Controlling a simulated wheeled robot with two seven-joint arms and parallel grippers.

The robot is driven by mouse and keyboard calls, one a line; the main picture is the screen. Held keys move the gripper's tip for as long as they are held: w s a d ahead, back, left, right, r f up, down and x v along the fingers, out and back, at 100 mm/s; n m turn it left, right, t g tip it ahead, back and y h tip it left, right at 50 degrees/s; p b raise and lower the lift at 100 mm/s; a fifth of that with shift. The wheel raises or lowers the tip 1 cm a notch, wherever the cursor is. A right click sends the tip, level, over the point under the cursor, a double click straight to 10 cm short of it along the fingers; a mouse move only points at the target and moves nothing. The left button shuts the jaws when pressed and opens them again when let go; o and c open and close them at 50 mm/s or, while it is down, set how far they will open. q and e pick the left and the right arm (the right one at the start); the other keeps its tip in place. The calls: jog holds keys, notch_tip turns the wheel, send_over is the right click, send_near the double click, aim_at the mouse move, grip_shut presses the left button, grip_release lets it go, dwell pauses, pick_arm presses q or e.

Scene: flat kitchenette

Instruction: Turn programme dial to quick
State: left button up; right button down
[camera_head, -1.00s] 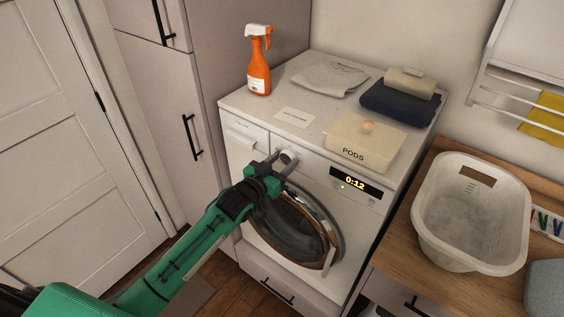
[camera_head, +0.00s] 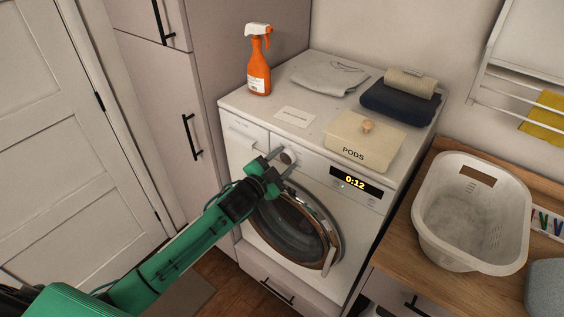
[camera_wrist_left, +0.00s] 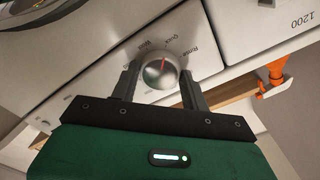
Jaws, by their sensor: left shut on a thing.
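The round silver programme dial (camera_wrist_left: 160,73) is on the front panel of the white washing machine (camera_head: 262,231). It also shows in the head view (camera_head: 288,157), partly hidden by the gripper. Its red pointer line points toward the printed word Quick (camera_wrist_left: 167,38), with Rinse (camera_wrist_left: 195,50) beside it. My left gripper (camera_head: 279,162) is shut on the dial, with one finger on each side, as the left wrist view (camera_wrist_left: 160,83) shows. The lit display (camera_head: 355,183) reads 0:12. My right gripper is not in view.
On the machine's top stand an orange spray bottle (camera_head: 259,62), folded cloths (camera_head: 330,76), a card and a PODS box (camera_head: 360,140). A white basket (camera_head: 471,219) stands on the wooden counter at the right. The round door (camera_head: 300,232) is below my gripper.

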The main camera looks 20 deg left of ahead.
pick_arm(q)
jog(key=shift+m, duration=0.3)
dwell(0.4)
jog(key=o, duration=1)
jog(key=b+v, duration=0.4)
jog(key=v, duration=0.9)
jog(key=shift+s, duration=0.35)
jog(key=shift+a, duration=0.1)
